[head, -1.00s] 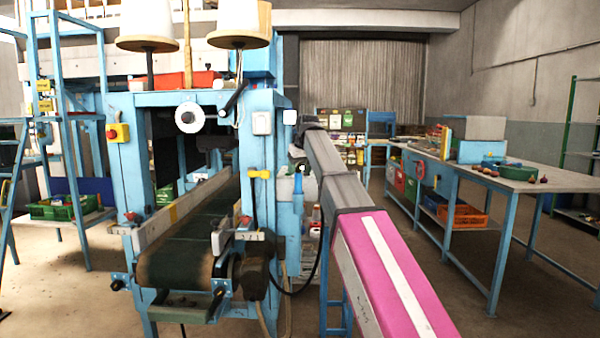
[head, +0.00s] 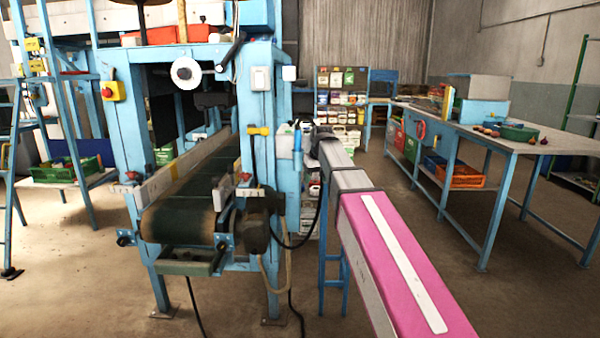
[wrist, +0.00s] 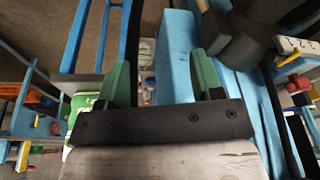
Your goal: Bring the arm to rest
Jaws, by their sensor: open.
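In the wrist view, my gripper (wrist: 162,82) has its two green fingers spread apart. Nothing shows held between them; blue frame parts and floor show behind the gap. In the head view, my pink and grey arm (head: 400,255) reaches from the lower right to a dark end just right of the blue machine (head: 258,190). The fingers cannot be made out in the head view.
A conveyor belt (head: 180,222) runs through the machine, left of my arm. A long workbench (head: 500,143) stands on the right, with an orange crate (head: 466,177) on its lower shelf. A stocked shelf (head: 341,95) stands behind. Floor between arm and bench is clear.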

